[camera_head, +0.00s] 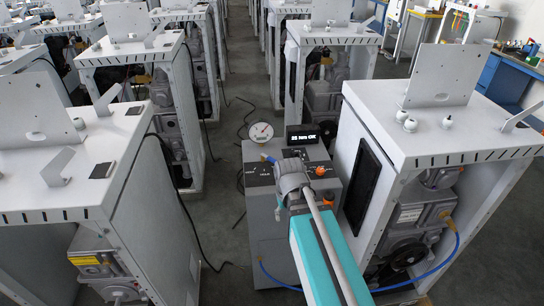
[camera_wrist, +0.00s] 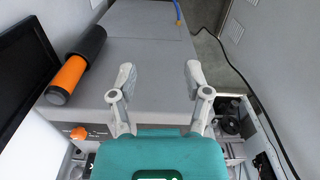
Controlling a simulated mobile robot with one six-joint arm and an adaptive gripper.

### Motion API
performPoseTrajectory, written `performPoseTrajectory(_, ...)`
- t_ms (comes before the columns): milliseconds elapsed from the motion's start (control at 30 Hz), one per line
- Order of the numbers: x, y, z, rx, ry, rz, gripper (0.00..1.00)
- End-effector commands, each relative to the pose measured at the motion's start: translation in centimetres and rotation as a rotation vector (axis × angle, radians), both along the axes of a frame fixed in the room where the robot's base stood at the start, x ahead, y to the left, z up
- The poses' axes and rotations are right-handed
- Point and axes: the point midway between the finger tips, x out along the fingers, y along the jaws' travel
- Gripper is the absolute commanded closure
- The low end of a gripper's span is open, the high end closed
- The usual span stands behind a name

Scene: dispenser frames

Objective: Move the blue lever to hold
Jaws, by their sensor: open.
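In the head view a grey cabinet (camera_head: 262,225) with a sloped control panel stands in the aisle. A small blue part (camera_head: 268,158), which may be the blue lever, shows at the panel's left side; its position and any "hold" mark are too small to read. My arm covers part of the panel and the cabinet front. In the wrist view my gripper (camera_wrist: 158,82) is open, its two fingers apart with nothing between them. It is over the cabinet's plain grey surface (camera_wrist: 150,60). The blue lever is not seen in the wrist view.
The panel has an orange knob (camera_head: 320,171), a dial gauge (camera_head: 261,131) and a display (camera_head: 302,136) reading about "25 Nm OK". An orange and black cylinder (camera_wrist: 75,68) is left of my gripper. White frames (camera_head: 408,130) stand close on both sides; a blue hose (camera_head: 440,262) runs low at right.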

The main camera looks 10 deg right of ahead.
Motion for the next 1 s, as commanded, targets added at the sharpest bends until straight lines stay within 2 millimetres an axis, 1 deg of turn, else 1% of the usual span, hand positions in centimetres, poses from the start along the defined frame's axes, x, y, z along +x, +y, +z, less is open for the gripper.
performPoseTrajectory(33, 1.8, 0.0, 1.0, 0.0, 0.0, 0.019, 0.37)
performPoseTrajectory(67, 2.7, 0.0, 1.5, 0.0, 0.0, 0.034, 0.37)
performPoseTrajectory(167, 6.1, -0.2, 3.0, 0.0, 0.0, 0.094, 0.37)
performPoseTrajectory(200, 7.6, -0.3, 3.7, 0.0, 0.0, 0.121, 0.37)
performPoseTrajectory(267, 10.0, -0.4, 4.8, 0.0, 0.0, 0.167, 0.37)
performPoseTrajectory(300, 11.7, -0.5, 5.5, 0.0, 0.0, 0.198, 0.37)
performPoseTrajectory(367, 14.2, -0.6, 6.6, 0.0, 0.0, 0.246, 0.37)
performPoseTrajectory(400, 15.8, -0.7, 7.3, 0.0, 0.0, 0.278, 0.37)
performPoseTrajectory(467, 18.2, -0.9, 8.4, 0.0, 0.0, 0.325, 0.37)
performPoseTrajectory(500, 19.8, -1.0, 9.1, 0.0, -0.001, 0.356, 0.37)
performPoseTrajectory(600, 23.6, -1.3, 10.6, 0.0, -0.001, 0.432, 0.37)
performPoseTrajectory(700, 26.5, -1.5, 11.8, 0.0, -0.001, 0.495, 0.37)
performPoseTrajectory(800, 28.6, -1.7, 12.6, 0.0, -0.001, 0.541, 0.37)
performPoseTrajectory(900, 29.7, -1.8, 12.9, 0.0, -0.001, 0.568, 0.37)
performPoseTrajectory(1000, 30.0, -1.9, 13.0, 0.0, -0.001, 0.58, 0.37)
